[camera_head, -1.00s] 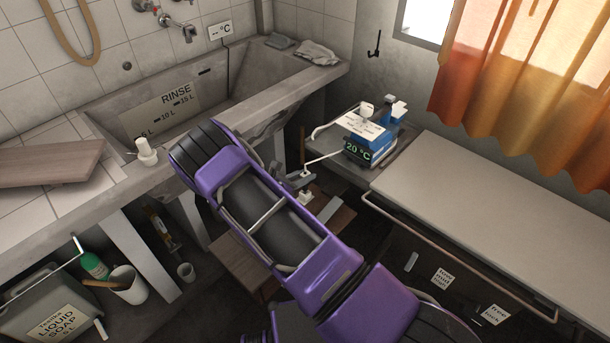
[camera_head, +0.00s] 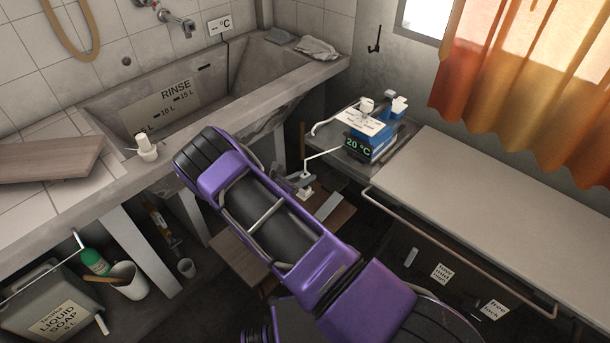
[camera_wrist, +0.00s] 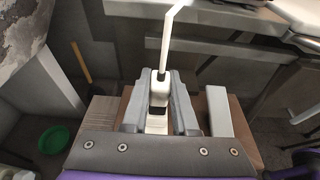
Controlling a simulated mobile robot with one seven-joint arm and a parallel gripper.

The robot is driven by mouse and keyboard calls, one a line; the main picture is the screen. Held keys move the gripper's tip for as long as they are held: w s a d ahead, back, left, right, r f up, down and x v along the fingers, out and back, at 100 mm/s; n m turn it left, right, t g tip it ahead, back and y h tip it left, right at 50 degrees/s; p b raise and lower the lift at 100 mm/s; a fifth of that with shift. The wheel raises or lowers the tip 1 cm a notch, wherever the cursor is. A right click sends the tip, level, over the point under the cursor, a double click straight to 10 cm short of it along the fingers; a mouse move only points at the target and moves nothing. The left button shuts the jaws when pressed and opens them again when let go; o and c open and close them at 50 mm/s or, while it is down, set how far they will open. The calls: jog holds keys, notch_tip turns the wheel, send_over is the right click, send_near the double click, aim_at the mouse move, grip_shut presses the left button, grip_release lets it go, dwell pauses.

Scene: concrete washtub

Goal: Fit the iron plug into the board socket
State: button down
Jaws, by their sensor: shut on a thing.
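My gripper (camera_wrist: 159,103) shows in the wrist view with its two grey fingers closed on a white plug (camera_wrist: 159,90). A white cord (camera_wrist: 168,40) rises from the plug. A small white piece, apparently the board socket (camera_wrist: 157,124), shows between the fingers, nearer the camera than the plug. Whether plug and socket touch is hard to tell. In the head view my gripper (camera_head: 300,181) is small, beyond my purple arm, with a white piece (camera_head: 305,193) just below it over a wooden surface. The cord (camera_head: 322,154) runs from there toward the blue unit.
A long pale table (camera_head: 500,200) with a rail is at right. The concrete washtub (camera_head: 240,112) is behind.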

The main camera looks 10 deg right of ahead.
jog(key=shift+f, duration=0.3)
jog(key=c, duration=0.6)
grip_release()
jog(key=p+v, duration=0.1)
jog(key=v, duration=1.6)
jog(key=shift+a+p, duration=0.2)
jog(key=shift+p, duration=0.1)
jog(key=shift+s, duration=0.1)
